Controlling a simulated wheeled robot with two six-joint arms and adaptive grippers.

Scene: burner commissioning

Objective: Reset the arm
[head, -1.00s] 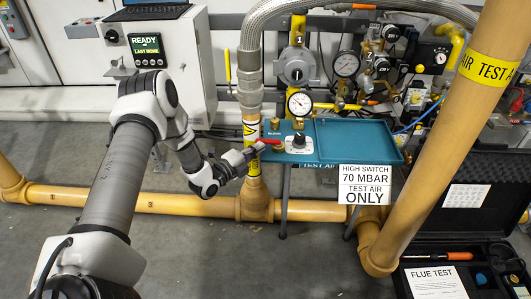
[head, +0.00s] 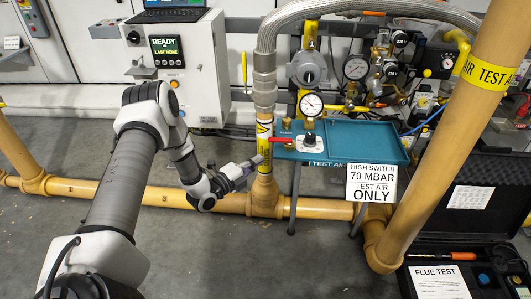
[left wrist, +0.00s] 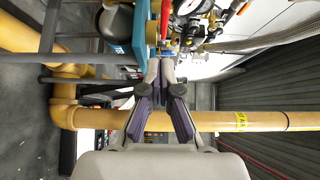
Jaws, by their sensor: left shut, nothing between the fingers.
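My left arm comes in from the left in the head view. My left gripper (head: 252,163) is shut and empty, just below and left of the red lever (head: 281,140) at the left end of the teal bench tray (head: 365,145). A small gap shows between fingertips and lever. In the left wrist view, the two fingers (left wrist: 160,68) converge towards the tray and its fittings. My right gripper is in neither view.
A yellow pipe with a striped label (head: 264,150) rises close behind the gripper. A gauge (head: 311,104) stands above the tray. A thick slanted yellow pipe (head: 440,130) and an open black case (head: 465,228) are at right. Floor in front is clear.

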